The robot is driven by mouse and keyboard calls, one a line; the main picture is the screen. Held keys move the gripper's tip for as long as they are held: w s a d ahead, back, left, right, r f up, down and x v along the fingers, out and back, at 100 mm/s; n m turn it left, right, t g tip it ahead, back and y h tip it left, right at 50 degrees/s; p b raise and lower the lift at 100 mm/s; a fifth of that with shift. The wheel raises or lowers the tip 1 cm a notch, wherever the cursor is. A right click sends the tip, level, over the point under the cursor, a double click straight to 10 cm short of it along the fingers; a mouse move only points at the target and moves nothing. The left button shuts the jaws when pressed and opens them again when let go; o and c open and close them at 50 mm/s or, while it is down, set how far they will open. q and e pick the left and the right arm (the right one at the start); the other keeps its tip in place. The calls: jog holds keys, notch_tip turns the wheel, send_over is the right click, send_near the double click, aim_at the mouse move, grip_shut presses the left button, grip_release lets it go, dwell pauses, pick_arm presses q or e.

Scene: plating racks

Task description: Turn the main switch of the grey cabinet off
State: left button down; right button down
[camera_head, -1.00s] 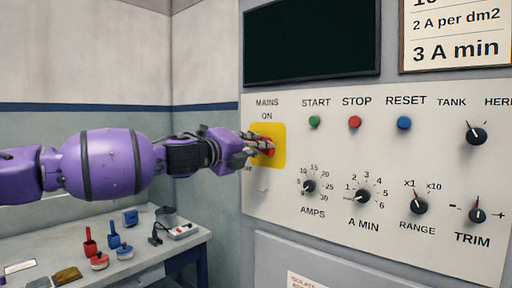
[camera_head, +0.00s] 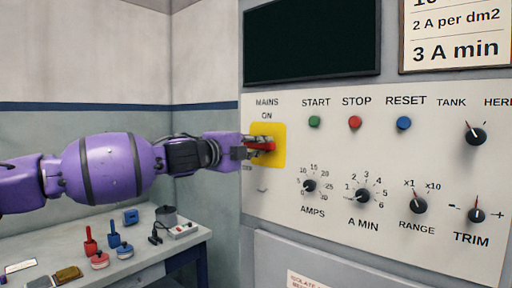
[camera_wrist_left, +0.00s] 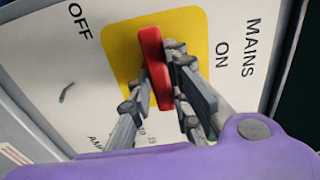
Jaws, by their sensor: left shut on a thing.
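The main switch is a red handle (camera_head: 262,146) on a yellow plate (camera_head: 279,134), under the words MAINS and ON on the grey cabinet (camera_head: 290,225). My left gripper (camera_head: 250,149) reaches in from the left and is shut on the red handle. In the left wrist view the gripper's fingers (camera_wrist_left: 163,90) lie on both sides of the handle (camera_wrist_left: 152,55). The handle lies about level across the plate. My right gripper is not in view.
Green, red and blue buttons (camera_head: 355,122) and several knobs (camera_head: 362,196) sit right of the switch. A dark screen (camera_head: 312,42) is above. A bench (camera_head: 140,262) with small red and blue items stands below my left arm.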

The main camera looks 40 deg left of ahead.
pick_arm(q)
jog(key=shift+f, duration=0.1)
jog(key=c, duration=1.6)
grip_release()
jog(key=shift+c, duration=0.2)
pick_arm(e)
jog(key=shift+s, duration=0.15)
